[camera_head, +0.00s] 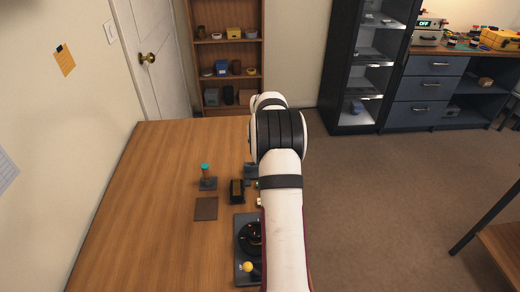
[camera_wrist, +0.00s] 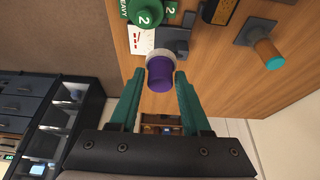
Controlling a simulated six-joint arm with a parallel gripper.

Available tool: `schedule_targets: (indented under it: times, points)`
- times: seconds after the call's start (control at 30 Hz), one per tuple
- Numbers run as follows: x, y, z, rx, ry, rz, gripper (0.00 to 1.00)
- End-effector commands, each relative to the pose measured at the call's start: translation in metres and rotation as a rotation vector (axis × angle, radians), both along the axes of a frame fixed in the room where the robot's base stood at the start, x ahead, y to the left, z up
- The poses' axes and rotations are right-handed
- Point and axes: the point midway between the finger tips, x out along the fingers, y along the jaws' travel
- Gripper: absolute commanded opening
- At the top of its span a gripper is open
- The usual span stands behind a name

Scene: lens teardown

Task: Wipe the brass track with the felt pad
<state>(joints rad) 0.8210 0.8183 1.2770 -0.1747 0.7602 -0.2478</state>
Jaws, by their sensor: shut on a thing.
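My gripper (camera_wrist: 160,77) has teal fingers and is shut on a purple cylinder with a pale grey rim (camera_wrist: 160,73), which looks like the felt pad with its handle. The pad's wiping face is hidden. The held piece appears over the table edge beside a dark grey block (camera_wrist: 174,40); I cannot tell if they touch. A black block with a brass-coloured strip (camera_wrist: 221,10), possibly the brass track, is at the top of the wrist view. A similar black block (camera_head: 237,190) stands left of my arm in the head view. My arm hides the gripper there.
A teal-capped rod (camera_head: 205,172) stands on a dark base. A green weight (camera_wrist: 145,14) and a white card (camera_wrist: 140,40) show in the wrist view. The table's left side (camera_head: 135,210) is clear.

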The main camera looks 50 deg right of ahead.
Motion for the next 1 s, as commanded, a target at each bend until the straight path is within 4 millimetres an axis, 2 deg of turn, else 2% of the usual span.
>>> schedule_targets:
  times: [0.17,0.4,0.47,0.67,1.0]
  points:
    - [0.007,0.009,0.002,-0.001,0.001,0.005,0.03]
    - [0.039,0.065,0.014,-0.001,0.001,0.006,0.03]
    - [0.042,0.073,0.015,-0.001,-0.001,0.003,0.03]
    - [0.043,0.075,0.008,0.001,0.001,0.0,0.03]
    - [0.042,0.075,-0.021,0.001,0.001,0.0,0.03]
